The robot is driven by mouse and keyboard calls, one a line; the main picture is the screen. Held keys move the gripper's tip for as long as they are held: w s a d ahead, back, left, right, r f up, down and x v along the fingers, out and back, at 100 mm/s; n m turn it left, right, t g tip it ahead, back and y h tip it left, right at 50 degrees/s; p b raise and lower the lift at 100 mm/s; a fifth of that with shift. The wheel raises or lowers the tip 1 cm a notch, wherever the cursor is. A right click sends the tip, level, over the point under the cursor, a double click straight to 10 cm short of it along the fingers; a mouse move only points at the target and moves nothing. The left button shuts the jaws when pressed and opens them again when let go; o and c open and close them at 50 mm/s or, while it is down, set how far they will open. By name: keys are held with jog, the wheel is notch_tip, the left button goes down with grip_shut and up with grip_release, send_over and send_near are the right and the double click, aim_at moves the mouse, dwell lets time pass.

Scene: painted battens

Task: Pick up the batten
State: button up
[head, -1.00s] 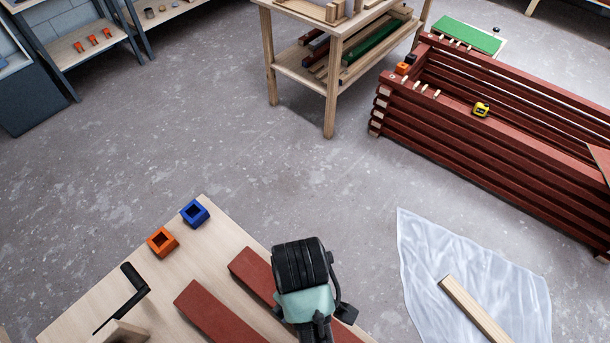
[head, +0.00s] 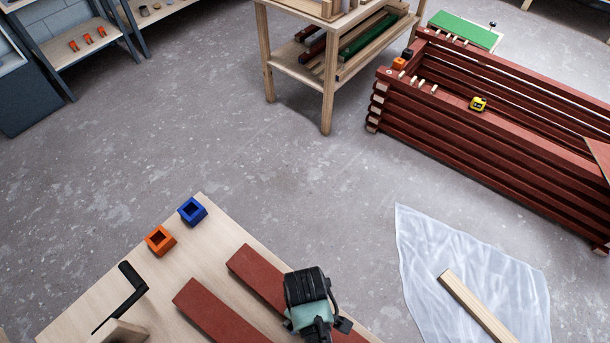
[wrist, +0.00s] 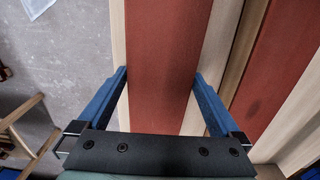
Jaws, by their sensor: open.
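Two red battens lie side by side on the pale wood table (head: 190,262) in the head view. My gripper is over the right batten (head: 257,272), nearer the table's edge; my wrist hides part of it. The left batten (head: 215,312) is clear of me. In the wrist view, my gripper (wrist: 161,75) is open, its blue fingers on either side of the right batten (wrist: 165,50). I cannot tell whether the fingers touch it. The other batten (wrist: 280,70) shows at the right.
An orange block (head: 160,240), a blue block (head: 192,210) and a black handle (head: 132,277) are at the table's left. A bare wood piece (head: 475,305) lies on a plastic sheet (head: 420,245) on the floor. A red slatted stack (head: 490,150) stands beyond. Open floor lies between.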

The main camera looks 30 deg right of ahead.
jog(key=shift+f, duration=0.25)
jog(key=shift+w+r, duration=0.1)
grip_shut()
